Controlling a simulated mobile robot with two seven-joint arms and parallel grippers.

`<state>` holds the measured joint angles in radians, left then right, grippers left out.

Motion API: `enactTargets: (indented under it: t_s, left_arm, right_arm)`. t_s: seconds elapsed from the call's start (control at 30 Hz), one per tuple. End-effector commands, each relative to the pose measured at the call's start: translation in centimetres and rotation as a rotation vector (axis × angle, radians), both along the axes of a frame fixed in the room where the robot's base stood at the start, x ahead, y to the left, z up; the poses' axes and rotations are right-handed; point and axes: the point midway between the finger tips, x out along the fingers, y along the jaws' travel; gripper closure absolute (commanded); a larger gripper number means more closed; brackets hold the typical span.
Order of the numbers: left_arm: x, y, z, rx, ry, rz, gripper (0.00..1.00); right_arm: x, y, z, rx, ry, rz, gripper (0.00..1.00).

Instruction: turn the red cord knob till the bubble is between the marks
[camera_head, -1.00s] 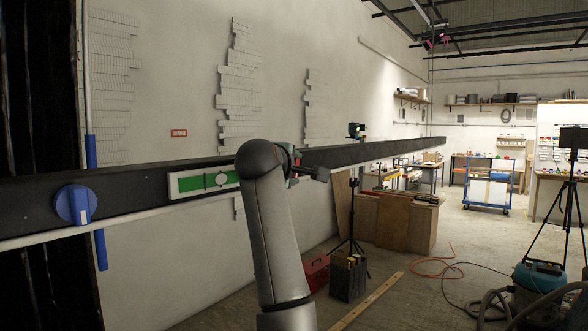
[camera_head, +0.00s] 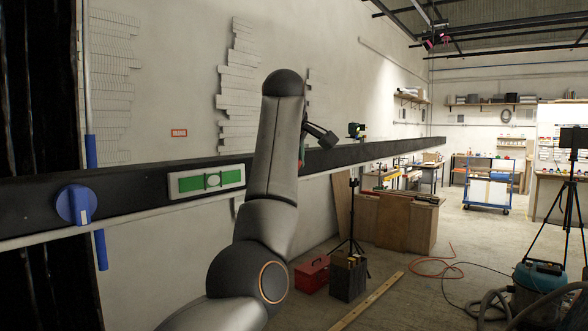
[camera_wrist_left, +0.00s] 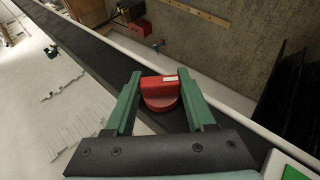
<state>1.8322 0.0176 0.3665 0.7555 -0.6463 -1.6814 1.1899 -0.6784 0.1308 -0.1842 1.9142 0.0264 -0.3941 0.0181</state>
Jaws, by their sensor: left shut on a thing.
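The red knob (camera_wrist_left: 160,88) sits on the dark beam between the two green fingers of my left gripper (camera_wrist_left: 157,76), which is shut on its raised grip. In the head view my arm hides the knob and most of the gripper. The level (camera_head: 206,181) is a pale frame with a green window on the beam, left of my arm. A pale round bubble (camera_head: 212,180) shows near the middle of the window, apparently between the marks, but it is small. My right gripper is not in view.
A blue knob (camera_head: 75,204) is on the beam (camera_head: 130,196) at the left. A small red sign (camera_head: 179,133) and pale stepped reliefs (camera_head: 238,90) are on the wall. A red toolbox (camera_head: 312,273) and a tripod stand on the floor beyond my arm.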

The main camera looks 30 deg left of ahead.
Motion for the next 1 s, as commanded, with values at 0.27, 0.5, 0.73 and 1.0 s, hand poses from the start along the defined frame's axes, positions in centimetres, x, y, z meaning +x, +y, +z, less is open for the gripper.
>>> enactTargets:
  t_s: [0.27,0.5,0.73,1.0]
  left_arm:
    - [-0.01,-0.01,0.02,0.002,0.042,-0.001,1.0]
    - [0.0,-0.03,0.01,0.002,0.049,0.0,1.0]
    - [0.01,-0.04,0.02,0.002,0.048,-0.001,1.0]
    - [0.01,-0.03,0.01,0.003,0.048,0.0,0.17]
  right_arm:
    - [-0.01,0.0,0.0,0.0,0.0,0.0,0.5]
    - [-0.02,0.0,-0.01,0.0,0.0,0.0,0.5]
    - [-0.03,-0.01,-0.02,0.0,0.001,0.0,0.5]
    - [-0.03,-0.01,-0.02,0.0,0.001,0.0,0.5]
